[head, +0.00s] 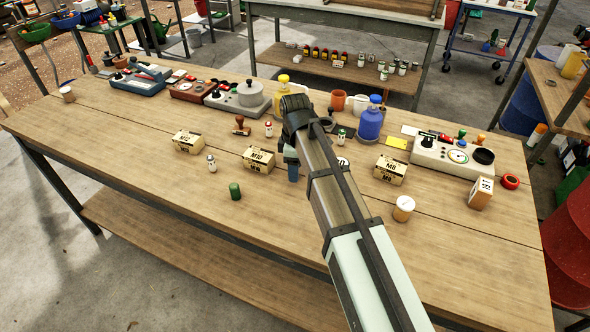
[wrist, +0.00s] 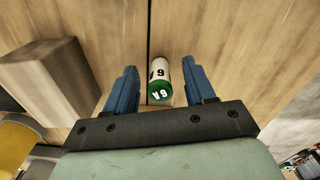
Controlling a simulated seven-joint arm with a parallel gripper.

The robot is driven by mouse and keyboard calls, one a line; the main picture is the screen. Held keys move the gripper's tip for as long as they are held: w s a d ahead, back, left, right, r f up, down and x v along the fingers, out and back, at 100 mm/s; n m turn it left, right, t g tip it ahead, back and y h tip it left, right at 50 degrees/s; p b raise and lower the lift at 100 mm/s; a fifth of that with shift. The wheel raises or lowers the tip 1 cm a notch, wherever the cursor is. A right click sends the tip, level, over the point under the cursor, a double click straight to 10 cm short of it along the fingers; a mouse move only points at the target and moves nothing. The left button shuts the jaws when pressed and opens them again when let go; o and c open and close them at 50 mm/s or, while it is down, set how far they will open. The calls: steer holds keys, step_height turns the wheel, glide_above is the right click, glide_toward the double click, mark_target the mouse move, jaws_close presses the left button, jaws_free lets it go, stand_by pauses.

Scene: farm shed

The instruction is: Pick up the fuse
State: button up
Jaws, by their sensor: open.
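In the wrist view a fuse (wrist: 160,80), a small white cylinder with a green end marked 6A, is between the two blue fingers of my gripper (wrist: 160,88). The fingers are open, with a gap on each side of the fuse. I cannot tell how far down the fingers reach beside it. In the head view my gripper (head: 291,163) is low over the middle of the workbench (head: 150,135). I cannot pick out this fuse there; my arm covers that area.
Cartons stand on both sides, marked M10 (head: 259,159) and M8 (head: 390,169). A green cylinder (head: 235,191), a similar small white cylinder (head: 212,163) and a blue bottle (head: 370,120) are nearby. Instruments line the back. The bench's front strip is mostly clear.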

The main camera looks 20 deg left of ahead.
steer(key=shift+f, duration=0.25)
steer(key=shift+c, duration=0.5)
jaws_close()
